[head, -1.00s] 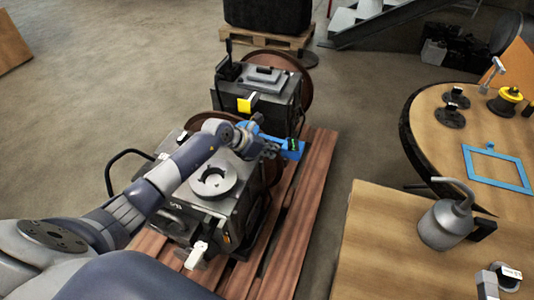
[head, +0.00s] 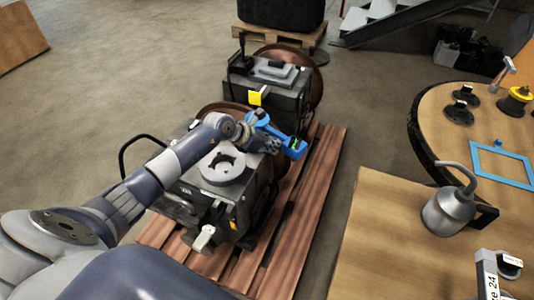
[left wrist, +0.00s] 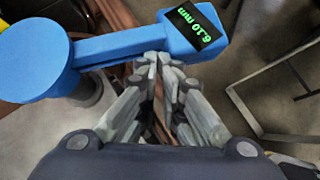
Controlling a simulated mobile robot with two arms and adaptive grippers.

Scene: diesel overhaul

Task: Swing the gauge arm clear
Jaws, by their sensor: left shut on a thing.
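The blue gauge arm (head: 292,146) extends over the right side of the near engine (head: 205,190), beside the round grey flange (head: 222,167) on its top. My left gripper (head: 272,145) reaches across the engine and is shut on the gauge arm. In the left wrist view, the fingertips (left wrist: 165,62) meet at the near edge of the gauge arm's blue bar (left wrist: 118,46). The bar joins a wide round blue end at left and a dark display (left wrist: 196,26) with green digits, about 6.10 mm. My right gripper is out of view.
A second engine (head: 275,75) stands behind on the same reddish pallet (head: 300,225). A wooden table (head: 385,230) at right holds a grey oil can (head: 450,210). A round table beyond holds a blue frame (head: 502,163) and small parts. Floor to the left is clear.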

